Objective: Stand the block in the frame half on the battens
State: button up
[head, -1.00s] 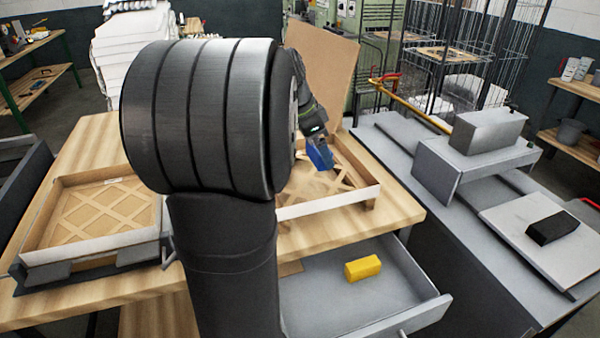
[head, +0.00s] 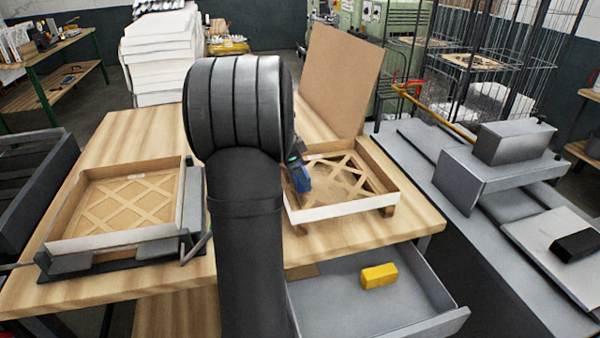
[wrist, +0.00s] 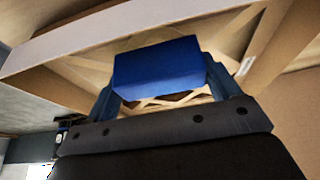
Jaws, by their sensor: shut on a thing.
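The blue block (wrist: 158,68) is held between the two fingers of my gripper (wrist: 160,92) in the wrist view. In the head view the block (head: 300,178) shows at the left part of the right-hand frame half (head: 335,211), above or inside it; I cannot tell whether it touches the bottom. My gripper (head: 295,158) is partly hidden by my arm. This frame half has crossed battens (head: 350,176) and a pale front wall. A second frame half (head: 105,240), also with crossed battens, lies on the left of the table in a dark holder.
An open grey drawer (head: 420,300) under the table holds a yellow block (head: 378,276). A brown board (head: 340,80) stands behind the right frame half. A grey bench (head: 415,150) on the right carries grey blocks and a black block (head: 575,245).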

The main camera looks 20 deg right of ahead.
jog(key=shift+f, duration=0.25)
jog(key=o, duration=0.9)
jog(key=shift+f, duration=0.1)
jog(key=shift+o, duration=0.2)
jog(key=v, duration=1.2)
